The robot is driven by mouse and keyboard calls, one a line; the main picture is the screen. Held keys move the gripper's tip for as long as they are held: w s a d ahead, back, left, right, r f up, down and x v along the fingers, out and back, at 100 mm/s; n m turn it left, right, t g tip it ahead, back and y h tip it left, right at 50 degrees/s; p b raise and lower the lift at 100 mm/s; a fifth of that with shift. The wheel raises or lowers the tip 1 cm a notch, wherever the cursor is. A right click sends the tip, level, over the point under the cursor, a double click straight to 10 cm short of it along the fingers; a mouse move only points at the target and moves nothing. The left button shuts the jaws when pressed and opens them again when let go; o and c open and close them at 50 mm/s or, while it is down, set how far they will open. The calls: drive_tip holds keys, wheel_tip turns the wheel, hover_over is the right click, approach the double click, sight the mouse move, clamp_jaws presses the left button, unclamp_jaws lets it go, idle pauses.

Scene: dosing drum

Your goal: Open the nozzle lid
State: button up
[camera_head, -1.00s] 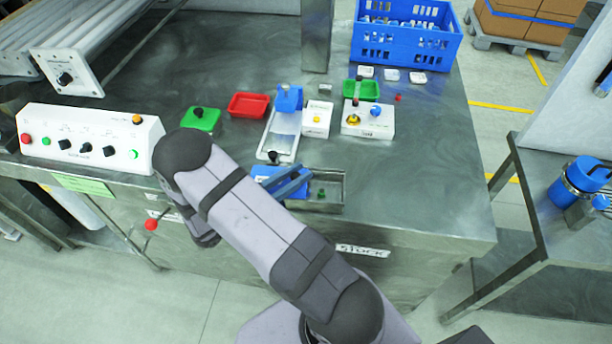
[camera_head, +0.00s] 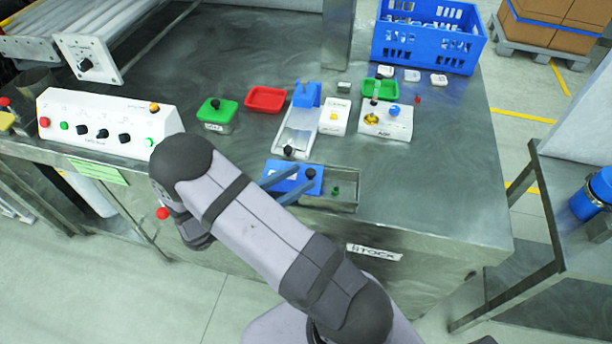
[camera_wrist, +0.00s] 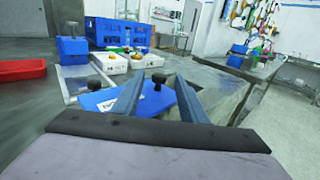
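A blue lid (camera_head: 283,174) with a black knob (camera_head: 311,174) covers the left part of a steel box at the table's front edge. Its white label is only partly readable, so I cannot confirm it is the nozzle lid. The lid (camera_wrist: 100,101) and its knob (camera_wrist: 158,79) also show in the wrist view. My gripper (camera_wrist: 159,78) is open and empty, its two blue fingers reaching over the lid. The knob appears between the fingertips; I cannot tell whether either touches it. In the head view my gripper (camera_head: 296,177) partly hides the lid.
A steel box's open part (camera_head: 345,202) holds a small green item right of the lid. Behind stand a blue-ended slide (camera_head: 297,130), white boxes (camera_head: 388,124) and a red tray (camera_head: 266,99). A white control panel (camera_head: 85,122) stands left. The table's right side is clear.

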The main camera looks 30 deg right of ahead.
drive_tip(key=shift+s+a, duration=0.15)
drive_tip(key=shift+a, duration=1.15)
drive_tip(key=shift+s+d+b, duration=0.1)
drive_tip(key=shift+b, duration=0.2)
drive_tip(key=shift+s+r+m+g, duration=0.1)
drive_tip(key=shift+s+m+g, duration=0.1)
drive_tip(key=shift+m+g, duration=0.15)
drive_tip(key=s+m+g+y, duration=0.5)
drive_tip(key=s+m+y, duration=0.3)
drive_tip(key=s+y, duration=0.15)
drive_tip(key=s+a+m+t+y+p, duration=0.1)
drive_tip(key=a+m+t+y, duration=0.3)
drive_tip(key=a+m+y, duration=0.3)
drive_tip(key=m+y, duration=0.1)
drive_tip(key=m, duration=0.2)
drive_tip(key=shift+s+a, duration=0.15)
drive_tip(key=shift+s, duration=0.2)
drive_tip(key=shift+t+y, duration=0.25)
